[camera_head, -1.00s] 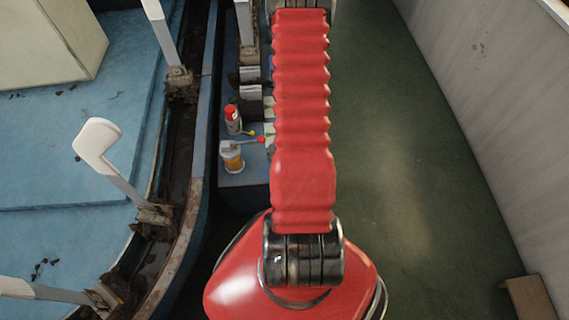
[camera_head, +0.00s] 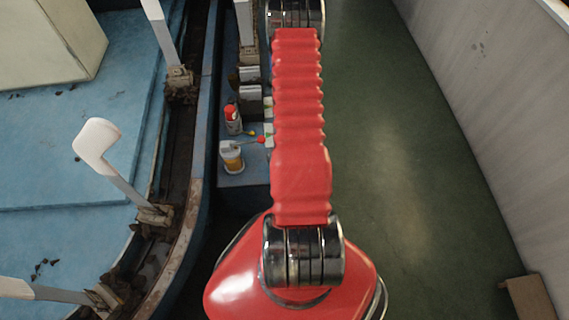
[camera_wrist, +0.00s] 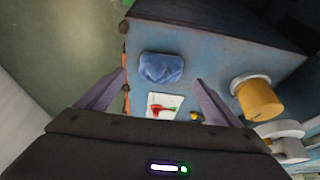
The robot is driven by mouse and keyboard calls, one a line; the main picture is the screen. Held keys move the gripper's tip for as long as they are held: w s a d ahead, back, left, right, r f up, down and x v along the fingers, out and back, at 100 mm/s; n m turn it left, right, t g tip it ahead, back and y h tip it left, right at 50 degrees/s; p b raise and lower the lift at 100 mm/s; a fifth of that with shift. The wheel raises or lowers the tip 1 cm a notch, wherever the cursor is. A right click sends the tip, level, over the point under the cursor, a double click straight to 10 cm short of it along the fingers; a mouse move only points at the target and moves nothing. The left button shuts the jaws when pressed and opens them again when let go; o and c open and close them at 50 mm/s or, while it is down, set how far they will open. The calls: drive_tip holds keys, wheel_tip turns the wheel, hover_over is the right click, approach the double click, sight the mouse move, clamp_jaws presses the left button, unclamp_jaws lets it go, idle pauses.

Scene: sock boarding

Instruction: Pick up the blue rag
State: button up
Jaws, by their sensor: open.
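The blue rag (camera_wrist: 161,68) lies crumpled on a blue bench top (camera_wrist: 215,50) in the wrist view, ahead of my gripper and between the lines of its two fingers. My gripper (camera_wrist: 162,80) is open and empty, with its two purple-grey fingers spread apart. The rag looks clear of both fingers; the height of the gripper above it is hard to tell. In the head view my arm hides the rag and the gripper.
A yellow-and-white container (camera_wrist: 258,98) stands right of the rag. A white card with a red-and-green item (camera_wrist: 163,106) lies nearer my gripper. The head view shows a red-capped can (camera_head: 232,118), white foot forms (camera_head: 97,145) at left and open green floor (camera_head: 390,170) at right.

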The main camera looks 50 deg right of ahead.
drive_tip(key=shift+f, duration=0.2)
drive_tip(key=shift+x, duration=2.65)
drive_tip(key=shift+c, duration=0.3)
drive_tip(key=c, duration=1.1)
